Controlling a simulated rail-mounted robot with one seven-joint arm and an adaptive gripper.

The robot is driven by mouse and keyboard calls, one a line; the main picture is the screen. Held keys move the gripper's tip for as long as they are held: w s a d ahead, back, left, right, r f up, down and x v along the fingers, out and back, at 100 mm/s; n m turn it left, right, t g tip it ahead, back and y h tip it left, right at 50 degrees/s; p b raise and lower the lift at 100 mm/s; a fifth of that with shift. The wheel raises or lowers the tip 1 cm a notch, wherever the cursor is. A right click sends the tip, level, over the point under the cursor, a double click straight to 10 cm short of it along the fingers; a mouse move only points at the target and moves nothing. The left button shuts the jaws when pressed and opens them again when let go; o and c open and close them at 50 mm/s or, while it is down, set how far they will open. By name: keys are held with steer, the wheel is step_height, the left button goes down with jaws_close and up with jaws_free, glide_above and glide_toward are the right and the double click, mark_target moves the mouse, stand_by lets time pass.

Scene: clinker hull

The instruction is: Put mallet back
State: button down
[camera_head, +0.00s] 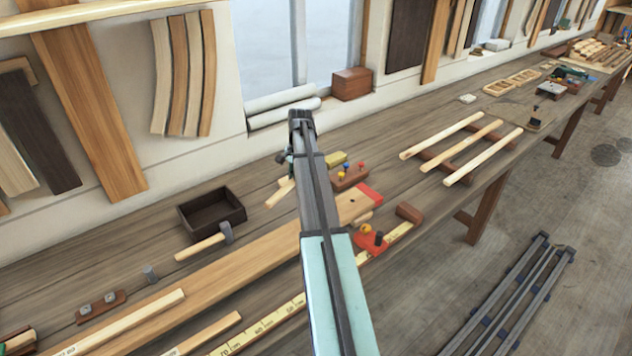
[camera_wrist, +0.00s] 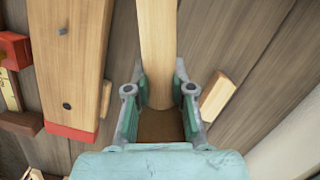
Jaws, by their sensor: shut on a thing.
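My gripper (camera_wrist: 160,92) is shut on a pale wooden handle, which I take to be the mallet (camera_wrist: 157,45). The handle runs from between the jaws to the top edge of the wrist view. A brown part shows between the jaws, close to the palm; I cannot tell its full shape. In the head view my arm hides most of the gripper and the mallet's grasped part. A pale wooden piece (camera_head: 279,194) sticks out left of my arm there and looks like the held handle. Its height above the bench is unclear.
A plank (camera_head: 250,262) with a red end (camera_wrist: 70,131) lies beside the gripper. A small wooden block (camera_wrist: 217,97) lies on the other side. A dark open box (camera_head: 212,222) and a metal-headed hammer (camera_head: 203,246) are further left. Pale sticks (camera_head: 460,148) lie to the right.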

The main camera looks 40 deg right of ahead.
steer(key=shift+d+m, duration=0.6)
steer(key=shift+d, duration=0.05)
steer(key=shift+d+m, duration=0.1)
steer(key=shift+m, duration=0.2)
steer(key=shift+w, duration=0.1)
steer(key=shift+a+f+m, duration=0.2)
steer(key=shift+m, duration=0.2)
steer(key=shift+f+b, duration=2.15)
steer(key=shift+f, duration=1.6)
steer(key=shift+f, duration=0.5)
steer(key=c, duration=0.9)
jaws_free()
